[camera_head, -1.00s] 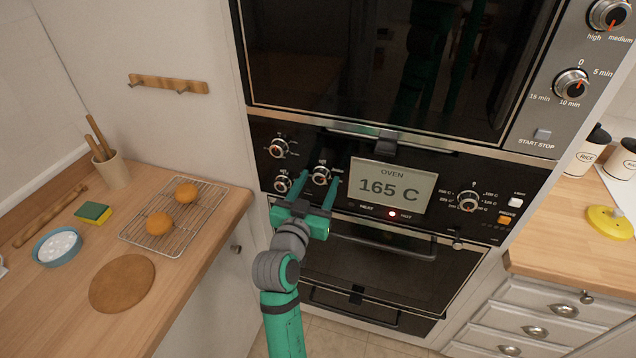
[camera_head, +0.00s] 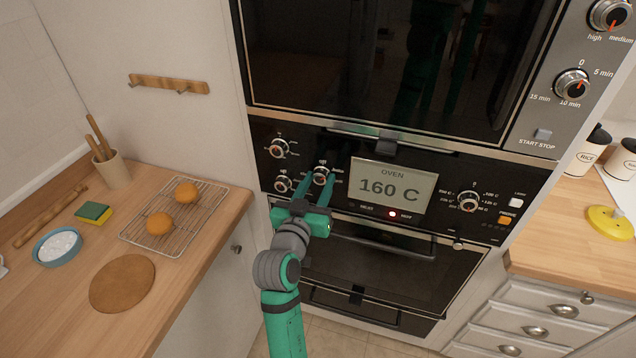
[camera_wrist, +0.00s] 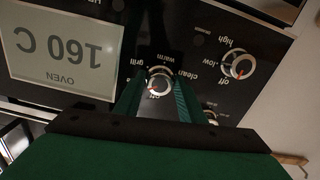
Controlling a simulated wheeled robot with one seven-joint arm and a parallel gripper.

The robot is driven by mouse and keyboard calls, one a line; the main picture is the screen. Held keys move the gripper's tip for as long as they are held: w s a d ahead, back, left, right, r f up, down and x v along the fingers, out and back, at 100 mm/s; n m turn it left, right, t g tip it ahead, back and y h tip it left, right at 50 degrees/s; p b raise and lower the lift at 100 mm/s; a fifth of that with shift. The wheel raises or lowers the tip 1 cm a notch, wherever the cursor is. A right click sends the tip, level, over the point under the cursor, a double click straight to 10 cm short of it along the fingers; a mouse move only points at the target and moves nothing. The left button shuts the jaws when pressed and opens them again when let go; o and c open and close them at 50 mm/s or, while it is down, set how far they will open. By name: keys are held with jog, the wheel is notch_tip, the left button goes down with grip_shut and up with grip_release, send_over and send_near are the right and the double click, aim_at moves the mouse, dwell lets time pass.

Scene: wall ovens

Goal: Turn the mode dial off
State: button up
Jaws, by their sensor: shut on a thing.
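The mode dial (camera_head: 320,177) is a round silver knob on the black oven panel, left of the display. In the wrist view, upside down, the mode dial (camera_wrist: 159,84) has words around it, among them grill, warm and clean. A small red mark shows near its "off" side, but its exact pointing is hard to read. My gripper (camera_head: 318,180) reaches up from below, with its two green fingers on either side of the knob and shut on it. In the wrist view the fingers flank the dial.
The oven display (camera_head: 392,187) reads 160 C. Two other knobs (camera_head: 279,148) (camera_head: 282,182) sit close on the left, and a temperature knob (camera_head: 468,201) is on the right. The oven handle (camera_head: 385,238) is below. A wooden counter (camera_head: 190,285) stands at the left.

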jog(key=n, duration=0.4)
jog(key=shift+d+r+n, duration=0.1)
jog(key=shift+d+n, duration=0.1)
jog(key=shift+n, duration=0.8)
jog(key=n, duration=0.4)
jog(key=shift+a, duration=0.1)
jog(key=shift+n, duration=0.4)
jog(key=o, duration=1)
jog(key=shift+s, duration=0.1)
